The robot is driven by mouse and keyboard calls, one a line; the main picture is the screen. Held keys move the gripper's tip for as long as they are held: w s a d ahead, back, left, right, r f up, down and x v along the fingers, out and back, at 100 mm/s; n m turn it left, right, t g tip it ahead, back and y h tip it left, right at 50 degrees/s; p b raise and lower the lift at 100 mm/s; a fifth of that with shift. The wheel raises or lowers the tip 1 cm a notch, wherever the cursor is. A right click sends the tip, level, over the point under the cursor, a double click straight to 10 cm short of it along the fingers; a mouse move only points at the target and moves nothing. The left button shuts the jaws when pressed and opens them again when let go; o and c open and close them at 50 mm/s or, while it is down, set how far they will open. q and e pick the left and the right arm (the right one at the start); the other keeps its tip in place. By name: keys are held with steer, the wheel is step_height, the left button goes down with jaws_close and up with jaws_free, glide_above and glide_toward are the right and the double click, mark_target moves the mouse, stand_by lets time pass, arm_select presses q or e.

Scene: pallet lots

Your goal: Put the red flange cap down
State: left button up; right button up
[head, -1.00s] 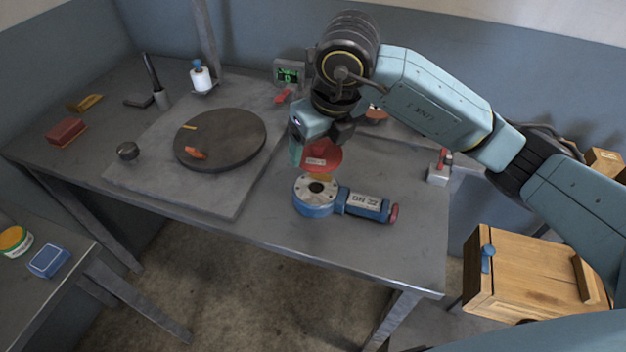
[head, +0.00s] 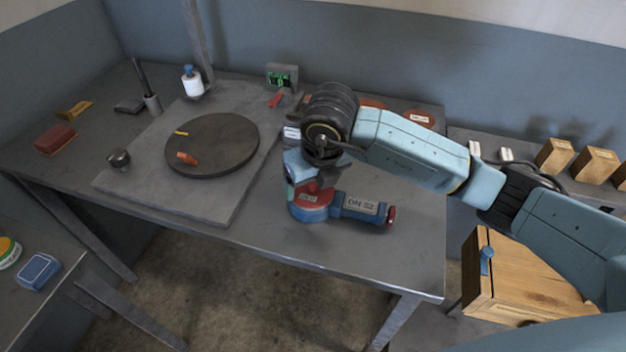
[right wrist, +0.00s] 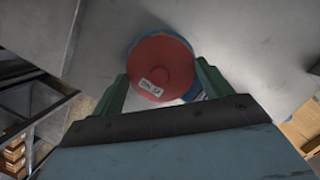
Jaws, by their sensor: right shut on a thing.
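The red flange cap (head: 318,194), a round disc with a white label, is held between the fingers of my right gripper (head: 304,187). It covers the round flange end of the blue pipe piece (head: 356,208), which lies on the grey table. In the right wrist view the cap (right wrist: 161,66) sits between the two green fingers of the gripper (right wrist: 162,82), and a blue rim shows past its edge. I cannot tell whether the cap touches the flange. My left gripper is not in view.
A dark round turntable (head: 212,145) stands on a grey plate to the left. Another labelled red cap (head: 419,118) lies at the back right. A wooden box (head: 520,277) is right of the table. The table front right of the pipe piece is clear.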

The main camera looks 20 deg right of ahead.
mark_target(321, 202)
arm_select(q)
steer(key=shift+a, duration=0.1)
arm_select(e)
steer(key=shift+f, duration=0.1)
steer(key=o, duration=0.5)
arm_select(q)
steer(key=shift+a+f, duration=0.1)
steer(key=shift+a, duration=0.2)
arm_select(e)
steer(key=o, duration=0.5)
steer(key=shift+c, duration=0.2)
steer(key=shift+r, duration=0.2)
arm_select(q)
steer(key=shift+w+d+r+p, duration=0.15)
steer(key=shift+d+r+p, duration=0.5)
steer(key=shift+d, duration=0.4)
arm_select(e)
steer(key=v, duration=1.2)
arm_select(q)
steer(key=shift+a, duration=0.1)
arm_select(e)
steer(key=shift+s+f, duration=0.1)
